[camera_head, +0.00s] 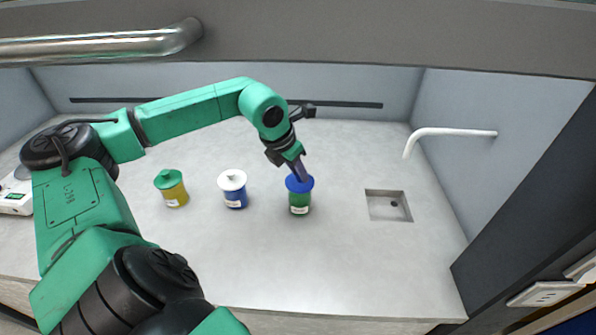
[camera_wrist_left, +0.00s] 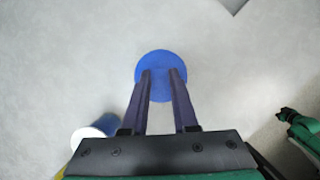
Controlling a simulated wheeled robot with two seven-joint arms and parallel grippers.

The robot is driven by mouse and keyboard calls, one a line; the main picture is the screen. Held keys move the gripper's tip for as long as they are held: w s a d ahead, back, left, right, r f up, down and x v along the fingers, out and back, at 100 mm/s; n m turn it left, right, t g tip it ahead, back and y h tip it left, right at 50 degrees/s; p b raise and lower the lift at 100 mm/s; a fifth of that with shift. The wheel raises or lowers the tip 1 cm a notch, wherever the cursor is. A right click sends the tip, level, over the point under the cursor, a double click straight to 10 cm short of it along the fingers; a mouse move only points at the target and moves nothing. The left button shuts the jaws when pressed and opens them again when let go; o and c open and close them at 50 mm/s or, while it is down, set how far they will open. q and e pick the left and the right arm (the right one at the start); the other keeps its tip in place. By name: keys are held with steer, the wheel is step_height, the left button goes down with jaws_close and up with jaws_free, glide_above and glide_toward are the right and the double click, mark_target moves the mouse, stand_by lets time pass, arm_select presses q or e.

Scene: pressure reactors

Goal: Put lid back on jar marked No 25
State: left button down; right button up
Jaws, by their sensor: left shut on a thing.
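A green jar (camera_head: 299,205) with a white label stands on the worktop, right of the other jars. The label's writing is too small to read. A blue lid (camera_head: 299,184) is at the top of the green jar; whether it is fully seated I cannot tell. My left gripper (camera_head: 301,178) comes down from above and is shut on the blue lid. In the left wrist view the lid (camera_wrist_left: 160,62) is a round blue disc with the left gripper's fingertips (camera_wrist_left: 160,75) at its middle; it hides the jar below. My right gripper is not in view.
A blue jar with a white lid (camera_head: 232,180) and a yellow jar with a green lid (camera_head: 168,180) stand to the left. A small sink (camera_head: 388,205) and a white tap (camera_head: 450,132) are at the right. A metal pipe (camera_head: 100,45) crosses the upper left. The front worktop is clear.

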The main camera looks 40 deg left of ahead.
arm_select(q)
steer(key=shift+f+b, duration=0.2)
steer(key=shift+b, duration=0.2)
stand_by(0.8)
stand_by(0.4)
steer(key=shift+c, duration=0.6)
jaws_free()
steer(key=shift+r+p, duration=2.8)
steer(key=shift+r, duration=0.8)
jaws_close()
steer(key=shift+f, duration=0.2)
